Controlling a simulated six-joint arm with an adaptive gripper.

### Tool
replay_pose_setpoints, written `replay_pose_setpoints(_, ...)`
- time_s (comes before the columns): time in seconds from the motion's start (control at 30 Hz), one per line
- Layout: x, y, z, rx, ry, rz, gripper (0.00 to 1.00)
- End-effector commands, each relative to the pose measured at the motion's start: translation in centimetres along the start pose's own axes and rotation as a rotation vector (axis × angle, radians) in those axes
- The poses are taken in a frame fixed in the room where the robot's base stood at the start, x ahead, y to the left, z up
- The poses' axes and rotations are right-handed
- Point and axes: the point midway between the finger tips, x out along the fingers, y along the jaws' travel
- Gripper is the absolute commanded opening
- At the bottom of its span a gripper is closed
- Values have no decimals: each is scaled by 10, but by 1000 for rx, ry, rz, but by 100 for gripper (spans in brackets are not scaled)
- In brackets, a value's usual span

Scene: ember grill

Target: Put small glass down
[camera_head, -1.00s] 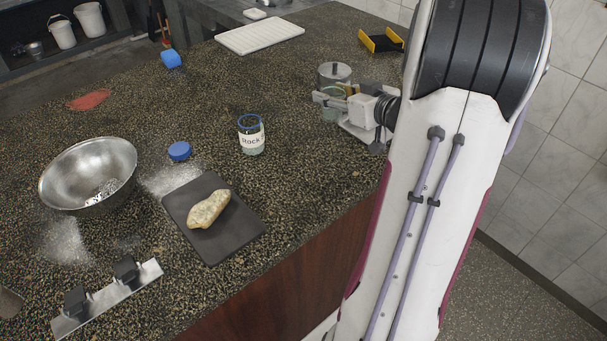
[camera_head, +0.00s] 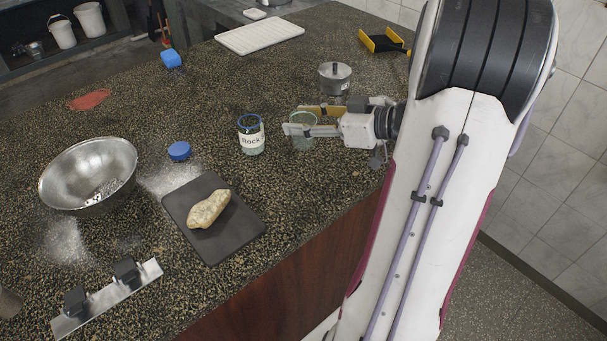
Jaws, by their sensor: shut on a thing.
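The small glass (camera_head: 303,142) is a clear, greenish tumbler between the fingers of my gripper (camera_head: 308,120), to the right of the labelled jar. My gripper points left and is shut on the glass. The near finger covers part of the glass's upper side. The glass looks upright and low over the speckled counter (camera_head: 300,190); I cannot tell whether its base touches the counter.
A labelled jar (camera_head: 251,140) stands close to the left of the glass. A lidded metal pot (camera_head: 335,76) is behind my gripper. A dark board (camera_head: 185,212) with a potato-like item (camera_head: 208,209), a blue lid (camera_head: 179,151) and a metal bowl (camera_head: 75,170) lie further left.

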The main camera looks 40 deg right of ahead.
Motion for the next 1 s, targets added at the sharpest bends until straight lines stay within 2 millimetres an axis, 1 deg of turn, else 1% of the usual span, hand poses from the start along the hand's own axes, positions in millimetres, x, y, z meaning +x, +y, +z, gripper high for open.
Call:
replay_pose_setpoints(0.27,1,0,4,2,0,1,16)
replay_pose_setpoints(0.37,3,1,11,4,0,1,16)
replay_pose_setpoints(0.7,15,0,49,4,0,1,16)
replay_pose_setpoints(0.83,18,1,57,2,1,2,16)
replay_pose_setpoints(1.0,19,1,60,1,1,2,16)
